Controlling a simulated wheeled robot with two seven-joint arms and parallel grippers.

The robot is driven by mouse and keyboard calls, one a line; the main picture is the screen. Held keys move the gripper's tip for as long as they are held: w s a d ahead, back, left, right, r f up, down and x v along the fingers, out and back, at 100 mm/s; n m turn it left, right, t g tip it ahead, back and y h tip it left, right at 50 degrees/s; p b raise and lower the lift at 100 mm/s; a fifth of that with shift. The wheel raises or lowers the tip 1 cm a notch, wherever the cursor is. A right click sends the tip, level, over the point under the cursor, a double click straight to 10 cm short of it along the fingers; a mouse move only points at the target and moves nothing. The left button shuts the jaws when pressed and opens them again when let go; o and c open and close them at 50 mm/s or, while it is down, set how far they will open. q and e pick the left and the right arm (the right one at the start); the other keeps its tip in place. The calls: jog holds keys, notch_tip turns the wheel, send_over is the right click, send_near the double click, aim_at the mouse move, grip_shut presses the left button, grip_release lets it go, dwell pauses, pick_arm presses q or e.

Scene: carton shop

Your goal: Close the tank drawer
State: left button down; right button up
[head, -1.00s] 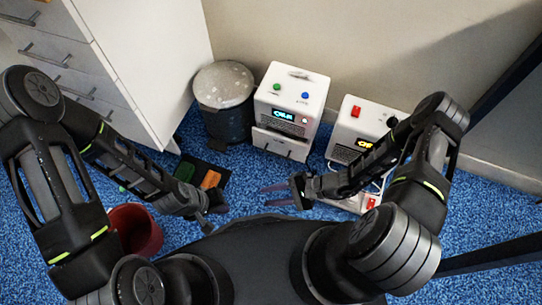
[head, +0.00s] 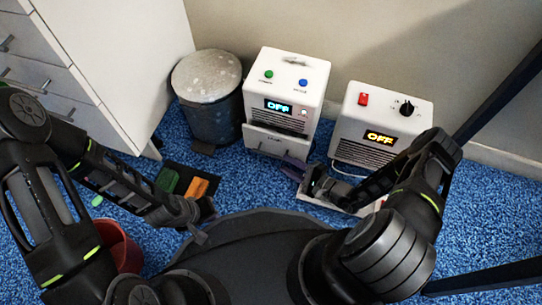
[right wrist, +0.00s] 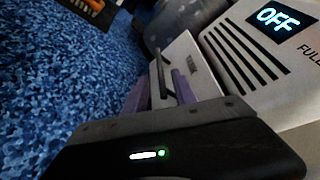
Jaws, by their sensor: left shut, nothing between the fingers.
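The white machine (head: 289,88) with green and blue buttons and a lit OFF display stands against the wall. Its tank drawer (head: 270,139) juts out a little at the bottom front; its front (right wrist: 190,65) also shows in the right wrist view. The dark bar handle (right wrist: 161,72) stands upright in that view. My right gripper (head: 291,169) is just in front of the drawer. Its purple fingers (right wrist: 164,92) are apart, with the handle seen between or just beyond them; contact cannot be told. My left gripper (head: 203,232) is shut and empty, low at the left, away from the machine.
A second white machine (head: 385,115) with a red switch and OFF display stands right of the first. A grey bin (head: 210,100) stands to its left, beside a white drawer cabinet (head: 110,60). A dark mat with green and orange blocks and a red bucket (head: 120,245) lie near my left arm.

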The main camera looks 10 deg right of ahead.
aim_at(272, 156)
jog(key=shift+a, duration=0.1)
jog(key=b+x, duration=0.3)
jog(key=x, duration=0.3)
jog(key=shift+w+a+f, duration=0.2)
jog(key=shift+w+a, duration=0.35)
jog(key=shift+w, duration=0.1)
grip_shut()
dwell(1.0)
